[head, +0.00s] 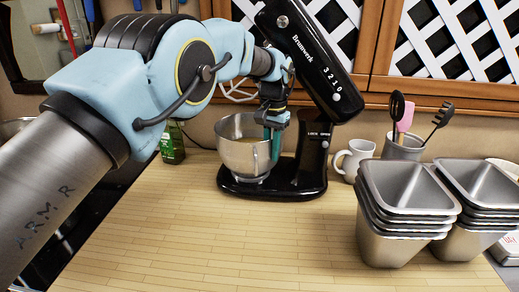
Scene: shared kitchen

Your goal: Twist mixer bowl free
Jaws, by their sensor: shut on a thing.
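The black stand mixer (311,155) stands on the wooden counter with its head tilted up. Its steel bowl (238,156) sits upright on the mixer's base, with some tan contents showing inside. A whisk-like wire attachment (238,90) hangs under the raised head, partly behind my arm. My gripper (275,147) points down at the right side of the bowl, between the bowl and the mixer's column. Its greenish fingers are shut on the bowl at its right side, near the handle. The exact contact is small and partly hidden.
Stacked steel containers (405,205) stand at the right front. A white mug (352,158) and a utensil crock (403,147) stand right of the mixer. A green bottle (172,143) stands behind at left. The counter (220,240) in front is clear.

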